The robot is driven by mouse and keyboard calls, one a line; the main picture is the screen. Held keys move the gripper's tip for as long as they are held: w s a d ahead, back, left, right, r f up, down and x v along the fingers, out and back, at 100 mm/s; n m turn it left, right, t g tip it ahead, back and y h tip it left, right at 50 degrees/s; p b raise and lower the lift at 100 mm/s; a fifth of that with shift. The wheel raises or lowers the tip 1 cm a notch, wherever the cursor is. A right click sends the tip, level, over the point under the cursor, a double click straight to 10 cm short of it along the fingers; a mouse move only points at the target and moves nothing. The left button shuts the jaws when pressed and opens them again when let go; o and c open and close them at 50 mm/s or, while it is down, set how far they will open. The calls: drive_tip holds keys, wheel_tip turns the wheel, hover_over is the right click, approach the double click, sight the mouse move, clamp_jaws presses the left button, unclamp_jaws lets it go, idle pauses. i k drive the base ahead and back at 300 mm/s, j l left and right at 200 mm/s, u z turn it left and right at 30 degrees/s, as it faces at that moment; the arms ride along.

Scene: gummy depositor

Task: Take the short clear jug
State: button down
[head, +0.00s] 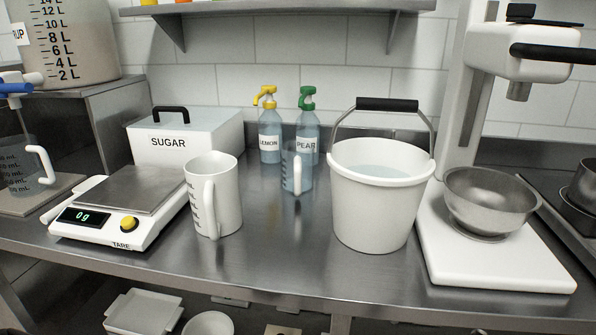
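A small clear jug (291,170) with dark marks and a white handle stands upright on the steel counter. It is in front of the PEAR bottle (308,126), which shows through it. A second clear jug (22,165) with mL marks and a white handle stands at the far left, under a tap with a blue lever. It is partly cut off by the picture edge, so I cannot tell for sure which clear jug is shorter. An opaque white jug (221,188) stands left of the middle clear jug. My gripper is not in view.
A scale (133,188) reading 0 g and a SUGAR box (185,135) are on the left. A white bucket (372,215) with a raised handle stands close right of the middle clear jug. A mixer with a steel bowl (490,198) is farther right. Counter in front of that jug is clear.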

sight(297, 154)
drive_tip(key=l+u, duration=0.1)
drive_tip(key=u, duration=0.75)
drive_tip(key=k+l+u, duration=0.25)
drive_tip(key=u, duration=0.2)
drive_tip(key=k+l+u, duration=0.35)
drive_tip(key=u, duration=0.15)
drive_tip(key=k+l+u, duration=0.1)
drive_tip(key=k+l, duration=0.45)
drive_tip(key=i+l, duration=0.2)
drive_tip(key=l, duration=0.2)
